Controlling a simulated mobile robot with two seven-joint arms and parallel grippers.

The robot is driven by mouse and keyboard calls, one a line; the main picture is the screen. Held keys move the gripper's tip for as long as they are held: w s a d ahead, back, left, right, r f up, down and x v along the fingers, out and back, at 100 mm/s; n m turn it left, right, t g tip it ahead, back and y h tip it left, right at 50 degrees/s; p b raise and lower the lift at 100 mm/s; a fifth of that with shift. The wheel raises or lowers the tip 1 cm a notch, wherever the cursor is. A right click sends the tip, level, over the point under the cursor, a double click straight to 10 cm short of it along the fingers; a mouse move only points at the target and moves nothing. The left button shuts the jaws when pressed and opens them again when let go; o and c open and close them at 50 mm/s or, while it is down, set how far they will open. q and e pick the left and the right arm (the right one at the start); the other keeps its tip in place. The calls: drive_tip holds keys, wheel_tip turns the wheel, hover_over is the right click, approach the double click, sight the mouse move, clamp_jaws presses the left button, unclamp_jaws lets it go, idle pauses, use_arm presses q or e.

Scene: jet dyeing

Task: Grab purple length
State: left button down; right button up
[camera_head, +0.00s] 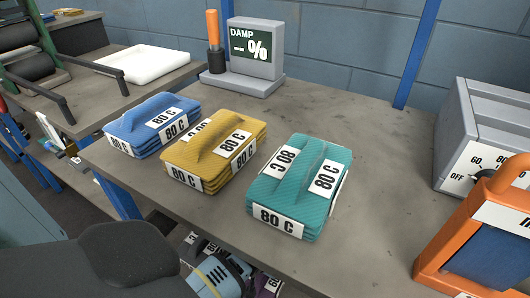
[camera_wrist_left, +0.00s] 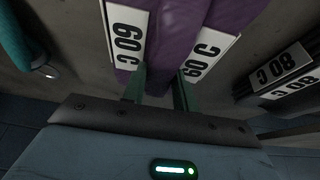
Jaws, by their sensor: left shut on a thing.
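The purple length (camera_wrist_left: 180,28) fills the upper middle of the left wrist view, with white "60 C" labels on both sides. A small patch of purple (camera_head: 270,285) also shows in the head view, below the table's front edge. My left gripper (camera_wrist_left: 161,84) has its two green fingers closed on the purple fabric. In the head view the left gripper (camera_head: 222,277) is low at the bottom, partly hidden by my arm. My right gripper is not in view.
Blue (camera_head: 150,125), yellow (camera_head: 214,148) and teal (camera_head: 300,185) folded lengths marked "80 C" lie on the table (camera_head: 350,125). A damp meter (camera_head: 255,50) stands behind. A grey dial box (camera_head: 480,130) and an orange-framed object (camera_head: 480,235) are at right. More "80 C" labels (camera_wrist_left: 285,68) show below.

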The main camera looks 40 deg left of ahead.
use_arm(q)
drive_tip(key=shift+r, duration=0.1)
